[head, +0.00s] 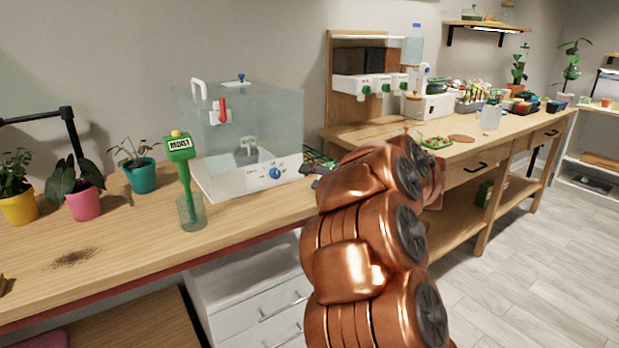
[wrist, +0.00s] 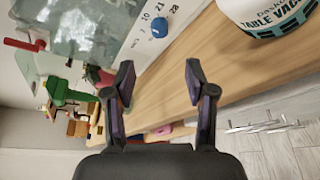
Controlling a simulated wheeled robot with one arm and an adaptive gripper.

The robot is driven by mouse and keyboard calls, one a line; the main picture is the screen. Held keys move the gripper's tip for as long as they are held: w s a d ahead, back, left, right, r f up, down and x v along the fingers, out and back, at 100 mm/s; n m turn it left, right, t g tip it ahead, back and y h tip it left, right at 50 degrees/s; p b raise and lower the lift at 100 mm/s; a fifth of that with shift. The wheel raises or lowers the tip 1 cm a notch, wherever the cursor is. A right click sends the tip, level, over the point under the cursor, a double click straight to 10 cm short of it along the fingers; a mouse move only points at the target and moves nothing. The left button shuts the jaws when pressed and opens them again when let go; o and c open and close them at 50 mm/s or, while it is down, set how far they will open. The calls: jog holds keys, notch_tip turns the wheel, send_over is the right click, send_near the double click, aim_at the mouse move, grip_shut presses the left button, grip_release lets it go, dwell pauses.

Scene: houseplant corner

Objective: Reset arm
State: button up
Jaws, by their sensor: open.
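My copper-coloured arm rises from the lower middle of the head view, and my gripper (head: 312,169) is mostly hidden behind it near the bench's right end. In the wrist view my gripper (wrist: 160,78) has two dark fingers spread wide apart. Nothing is between them. Behind the gap lies the wooden bench top (wrist: 188,75). A white container labelled "Table Vac" (wrist: 268,15) stands on the bench at the upper right of the wrist view, clear of the fingers.
A clear box with a white base and blue knob (head: 250,120) stands left of my gripper. A green meter reading "MOIST" (head: 180,150) stands in a glass (head: 195,212). Potted plants line the left, beside spilled soil (head: 74,258). A second wooden bench (head: 465,150) stands at right; floor is open.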

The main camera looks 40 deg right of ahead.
jog(key=w+d+r+m+h, duration=0.2)
jog(key=d+r+m+h, duration=0.2)
jog(key=r+m+h, duration=0.45)
jog(key=s+a+f+m+g, duration=1)
jog(key=s+a+f+m, duration=0.65)
jog(key=s+f, duration=0.2)
jog(key=s+a+f+m+g+y, duration=0.1)
jog(key=s+a+f+g+y, duration=0.25)
jog(key=s+a, duration=0.65)
jog(key=s+a+f+m+g+y, duration=0.15)
jog(key=s+a+g, duration=0.25)
jog(key=s+a, duration=0.5)
jog(key=s+p+v, duration=0.2)
jog(key=p+v, duration=0.8)
jog(key=s+r+p+v, duration=0.1)
jog(key=s+p+v, duration=0.1)
jog(key=p+v, duration=0.8)
jog(key=shift+s+t+p, duration=0.4)
jog(key=shift+s+t, duration=0.05)
jog(key=shift+s, duration=0.3)
jog(key=shift+r+n, duration=0.1)
jog(key=shift+n, duration=0.15)
